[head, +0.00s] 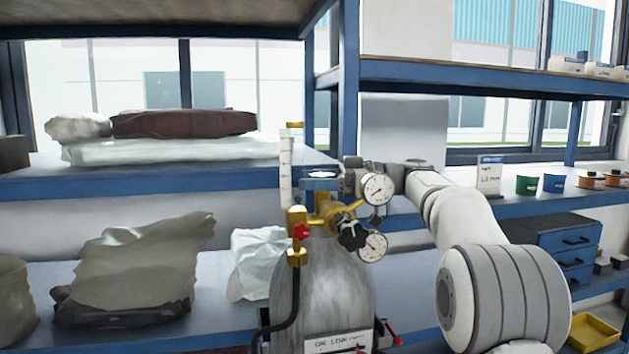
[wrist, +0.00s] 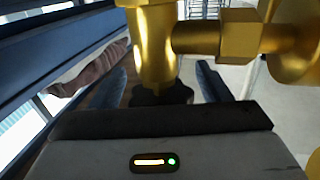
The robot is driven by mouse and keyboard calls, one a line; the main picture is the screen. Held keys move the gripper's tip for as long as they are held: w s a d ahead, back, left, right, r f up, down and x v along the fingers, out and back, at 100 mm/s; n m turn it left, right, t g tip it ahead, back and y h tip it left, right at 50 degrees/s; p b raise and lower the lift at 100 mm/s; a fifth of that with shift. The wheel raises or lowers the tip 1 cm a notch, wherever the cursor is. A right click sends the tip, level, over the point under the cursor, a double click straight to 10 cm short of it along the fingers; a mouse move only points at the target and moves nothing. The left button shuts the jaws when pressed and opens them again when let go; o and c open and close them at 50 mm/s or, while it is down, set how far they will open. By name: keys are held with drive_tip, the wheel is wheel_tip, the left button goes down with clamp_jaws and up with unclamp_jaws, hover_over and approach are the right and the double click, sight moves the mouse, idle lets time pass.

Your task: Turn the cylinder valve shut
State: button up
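The grey gas cylinder (head: 322,275) stands upright in front of the shelves, with a brass valve (head: 324,208) on top. In the wrist view the brass valve body (wrist: 155,45) ends in a dark lobed handwheel (wrist: 160,95). My gripper (wrist: 164,84) has one finger on each side of this handwheel, with visible gaps, so it is open around it and not clamped. In the head view my gripper (head: 325,176) reaches in from the right at the valve's top. The handwheel cannot be made out there.
Two gauges (head: 377,189), a black regulator knob (head: 352,235) and a flow tube (head: 286,170) with a red knob (head: 301,231) crowd the valve. A black hose (head: 290,310) hangs at left. Shelves (head: 150,182) with bags stand behind; a yellow tray (head: 592,332) is at lower right.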

drive_tip(key=d+b, duration=0.1)
drive_tip(key=d, duration=0.7)
drive_tip(key=shift+b, duration=0.35)
drive_tip(key=shift+a, duration=0.1)
